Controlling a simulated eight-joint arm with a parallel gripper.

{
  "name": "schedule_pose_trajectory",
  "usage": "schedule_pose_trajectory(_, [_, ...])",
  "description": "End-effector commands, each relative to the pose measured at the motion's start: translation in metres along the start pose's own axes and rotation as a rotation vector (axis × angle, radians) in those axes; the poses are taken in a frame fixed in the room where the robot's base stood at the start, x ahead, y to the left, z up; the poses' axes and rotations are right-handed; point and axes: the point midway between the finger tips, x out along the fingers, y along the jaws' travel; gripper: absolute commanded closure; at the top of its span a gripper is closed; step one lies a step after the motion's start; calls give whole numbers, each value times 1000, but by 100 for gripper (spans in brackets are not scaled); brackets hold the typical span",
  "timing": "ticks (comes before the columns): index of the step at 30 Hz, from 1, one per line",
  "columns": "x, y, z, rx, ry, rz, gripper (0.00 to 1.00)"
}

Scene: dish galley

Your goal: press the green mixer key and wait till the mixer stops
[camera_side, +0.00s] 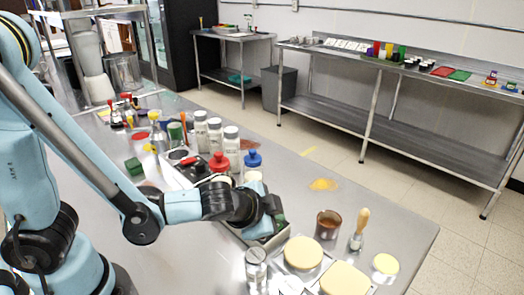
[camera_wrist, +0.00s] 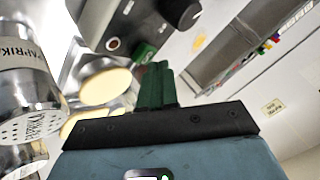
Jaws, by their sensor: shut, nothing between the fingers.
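In the wrist view a grey metal box with a dark knob, apparently the mixer, fills the top (camera_wrist: 130,20). A small red round button shows on its face. A green key (camera_wrist: 141,50) sits at the lower edge of that face, just beyond my fingertips. My gripper (camera_wrist: 158,67) has dark green fingers shut together with nothing between them. In the picture the fingertips nearly meet the key; I cannot tell if they touch it. In the side view my gripper (camera_side: 277,216) is over a grey box (camera_side: 256,239) and hides most of it. No mixer motion can be judged.
A paprika shaker (camera_wrist: 27,85) stands close at left in the wrist view. Red-capped (camera_side: 219,162) and blue-capped (camera_side: 253,160) bottles stand behind.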

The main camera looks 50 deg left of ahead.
Motion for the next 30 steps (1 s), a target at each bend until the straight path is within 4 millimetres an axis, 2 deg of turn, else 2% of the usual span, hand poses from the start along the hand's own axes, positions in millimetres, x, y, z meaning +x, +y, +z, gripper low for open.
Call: schedule_pose_trajectory(30, [6, 5, 4, 0, 0, 0, 100])
